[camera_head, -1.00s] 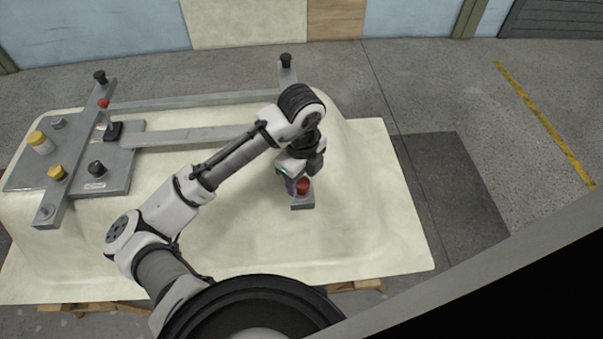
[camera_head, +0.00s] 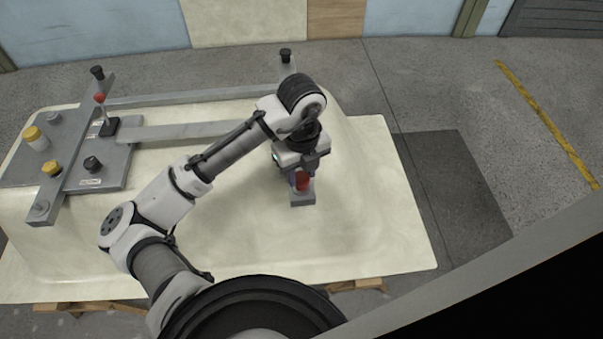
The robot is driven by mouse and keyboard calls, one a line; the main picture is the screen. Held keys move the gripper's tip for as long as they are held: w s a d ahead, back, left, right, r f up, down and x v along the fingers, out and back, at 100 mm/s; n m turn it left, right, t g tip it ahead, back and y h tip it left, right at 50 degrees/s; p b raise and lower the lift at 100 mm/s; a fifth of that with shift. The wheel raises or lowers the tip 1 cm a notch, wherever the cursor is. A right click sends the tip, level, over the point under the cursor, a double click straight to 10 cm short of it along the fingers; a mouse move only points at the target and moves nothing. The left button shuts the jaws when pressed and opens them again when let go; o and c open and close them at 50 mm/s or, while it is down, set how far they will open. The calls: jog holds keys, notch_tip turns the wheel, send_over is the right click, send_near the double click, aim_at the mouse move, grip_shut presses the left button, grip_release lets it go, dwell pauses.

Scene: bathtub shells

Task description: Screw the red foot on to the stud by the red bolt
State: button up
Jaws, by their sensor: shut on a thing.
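The red foot (camera_head: 302,181) is a small red cylinder in my gripper (camera_head: 301,178), above the grey block (camera_head: 302,199) at the near right end of the frame. My gripper is shut on the foot and points down. The foot is upright and looks close to the block; I cannot tell whether it is seated on a stud. The stud is hidden under the foot and fingers. I cannot make out a red bolt here; my arm covers part of the frame. A red knob (camera_head: 99,97) stands on a thin stem at the far left.
The pale tub shell (camera_head: 370,220) lies upside down beneath the frame. Black feet stand at the far left (camera_head: 97,73) and far right (camera_head: 285,56) ends. A grey plate (camera_head: 118,172) holds a yellow cylinder (camera_head: 35,138), a yellow bolt (camera_head: 51,168) and a black bolt (camera_head: 92,164).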

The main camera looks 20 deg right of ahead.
jog(key=m+b, duration=0.2)
jog(key=m, duration=0.3)
jog(key=shift+f, duration=0.1)
jog(key=shift+m+b, duration=0.9)
jog(key=shift+m, duration=1)
jog(key=o, duration=1.1)
jog(key=shift+c, duration=0.6)
